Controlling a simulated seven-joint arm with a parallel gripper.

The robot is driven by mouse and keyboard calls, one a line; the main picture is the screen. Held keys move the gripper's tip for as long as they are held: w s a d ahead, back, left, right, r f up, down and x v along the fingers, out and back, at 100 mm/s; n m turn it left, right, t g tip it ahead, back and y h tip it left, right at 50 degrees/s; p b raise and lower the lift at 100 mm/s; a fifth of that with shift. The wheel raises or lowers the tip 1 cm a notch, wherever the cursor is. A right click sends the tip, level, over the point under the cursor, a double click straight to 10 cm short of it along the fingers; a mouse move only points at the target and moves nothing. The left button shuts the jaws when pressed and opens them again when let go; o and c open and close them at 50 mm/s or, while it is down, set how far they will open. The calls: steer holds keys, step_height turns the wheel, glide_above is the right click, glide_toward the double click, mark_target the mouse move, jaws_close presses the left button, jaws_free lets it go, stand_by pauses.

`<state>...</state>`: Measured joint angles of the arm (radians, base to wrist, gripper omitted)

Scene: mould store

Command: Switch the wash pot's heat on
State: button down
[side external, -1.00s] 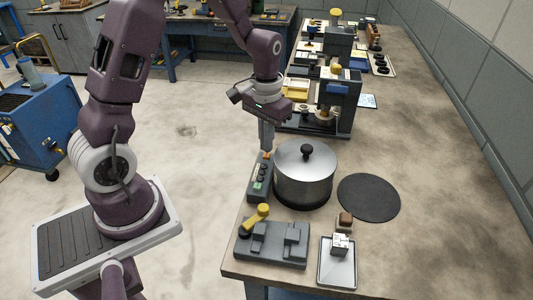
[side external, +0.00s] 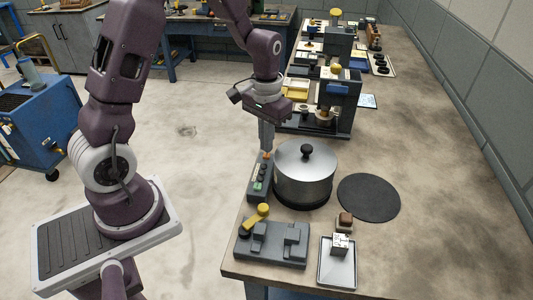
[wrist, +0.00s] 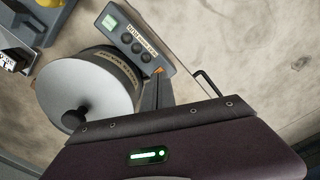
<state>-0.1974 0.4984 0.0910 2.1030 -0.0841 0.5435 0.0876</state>
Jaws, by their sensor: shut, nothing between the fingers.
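The wash pot (side external: 304,178) is a steel pot with a lid and black knob, standing on a dark base on the bench. It also shows in the wrist view (wrist: 119,75). A grey control box (side external: 260,178) with several dark buttons, a green panel and a small orange part (wrist: 158,71) stands left of the pot. My gripper (side external: 267,149) is shut and empty, pointing down at the far end of the box, with its fingertips at or very near the orange part. I cannot tell whether they touch. The wrist view shows the fingertips (wrist: 157,80) beside it.
A grey fixture with a yellow handle (side external: 272,242) stands in front of the box. A round black mat (side external: 368,198) lies right of the pot, and a small tray (side external: 337,262) is at the front. A press (side external: 338,100) stands behind. The bench's right side is clear.

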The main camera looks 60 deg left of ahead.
mark_target(266, 155)
steer(key=shift+f, duration=0.95)
stand_by(0.8)
step_height(266, 155, up, 10)
stand_by(0.8)
steer(key=s+d+r+m+t, duration=0.1)
steer(key=s+d+r, duration=0.3)
steer(key=s, duration=0.5)
steer(key=s+d+r+m+t, duration=0.2)
steer(key=s+d+r+t, duration=0.2)
steer(key=s, duration=0.6)
step_height(266, 155, up, 3)
steer(key=shift+d+f+t, duration=0.2)
steer(key=shift+d+t, duration=0.1)
steer(key=shift+d, duration=0.25)
